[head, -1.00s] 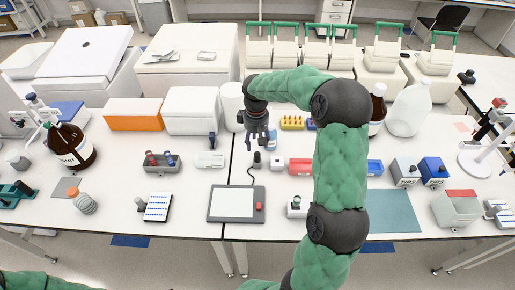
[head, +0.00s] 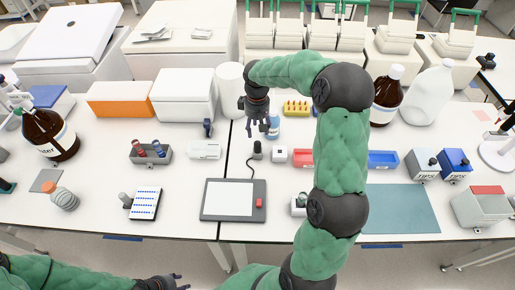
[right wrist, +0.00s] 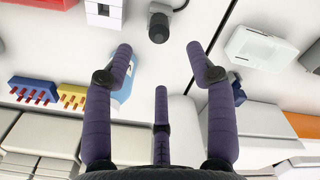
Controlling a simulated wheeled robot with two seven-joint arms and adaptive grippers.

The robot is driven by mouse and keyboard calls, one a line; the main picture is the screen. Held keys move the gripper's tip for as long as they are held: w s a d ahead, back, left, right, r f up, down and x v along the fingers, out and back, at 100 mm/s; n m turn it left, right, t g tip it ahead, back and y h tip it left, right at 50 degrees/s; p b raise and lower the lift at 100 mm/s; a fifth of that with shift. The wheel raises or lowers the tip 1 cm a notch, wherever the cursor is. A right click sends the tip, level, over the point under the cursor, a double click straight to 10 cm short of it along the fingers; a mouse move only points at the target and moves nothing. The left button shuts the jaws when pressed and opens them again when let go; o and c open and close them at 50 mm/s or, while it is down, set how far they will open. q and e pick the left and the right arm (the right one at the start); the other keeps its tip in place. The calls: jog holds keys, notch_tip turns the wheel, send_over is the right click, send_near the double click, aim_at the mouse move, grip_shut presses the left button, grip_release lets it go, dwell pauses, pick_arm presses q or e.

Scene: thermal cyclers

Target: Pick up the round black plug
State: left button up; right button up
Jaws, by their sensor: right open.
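The round black plug (head: 257,150) stands on the white table, behind a grey pad device, with a thin dark cable running from it. It also shows in the right wrist view (right wrist: 158,30), just beyond my fingertips. My right gripper (head: 259,130) is open and empty, its fingers pointing down, above and slightly behind the plug, apart from it. Its three purple-grey fingers are spread in the right wrist view (right wrist: 159,60). My left gripper (head: 170,283) is at the bottom edge, low in front of the table; its opening is unclear.
The grey pad device (head: 211,213) lies in front of the plug. A white switch box (head: 279,155) stands just right of it, and a white device (head: 204,150) lies to the left. A blue-labelled bottle (head: 273,130) is close beside the right gripper.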

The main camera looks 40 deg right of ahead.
aim_at(258, 144)
notch_tip(258, 144, down, 6)
jog(key=shift+r+b, duration=0.1)
jog(key=shift+b, duration=0.3)
notch_tip(258, 144, down, 5)
jog(key=shift+d+r+b, duration=0.15)
jog(key=shift+b, duration=0.25)
jog(key=c, duration=0.8)
